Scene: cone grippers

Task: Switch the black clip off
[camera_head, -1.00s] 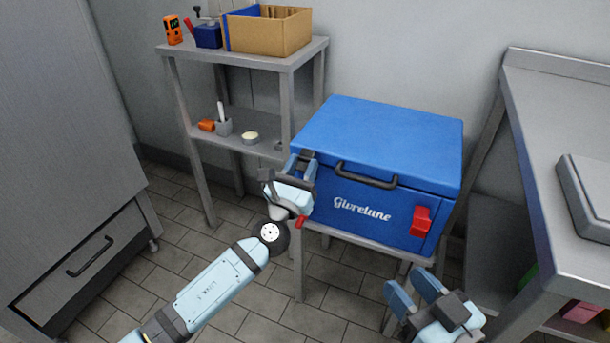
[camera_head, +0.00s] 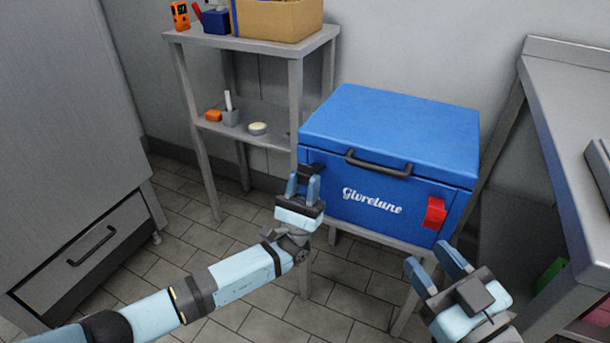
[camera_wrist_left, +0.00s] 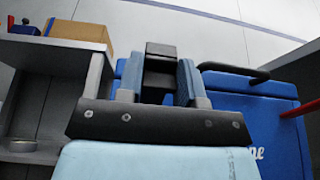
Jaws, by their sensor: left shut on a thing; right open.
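The blue cool box (camera_head: 375,195) stands closed, with a dark handle (camera_head: 378,163) on the front of its lid. The black clip (camera_head: 311,170) is at the left end of the box front. My left gripper (camera_head: 304,184) is shut on it, with one blue finger on each side. The left wrist view shows the clip (camera_wrist_left: 160,72) between the fingers; they hide part of it. A red clip (camera_head: 435,212) is at the right end of the front. My right gripper (camera_head: 433,256) is open and empty, in front of the box's lower right.
The box rests on a grey stand (camera_head: 385,240). A grey shelf (camera_head: 262,42) with a cardboard box (camera_head: 277,20) stands behind on the left. A metal table (camera_head: 570,150) is at the right. A grey drawer cabinet (camera_head: 65,150) is at the far left.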

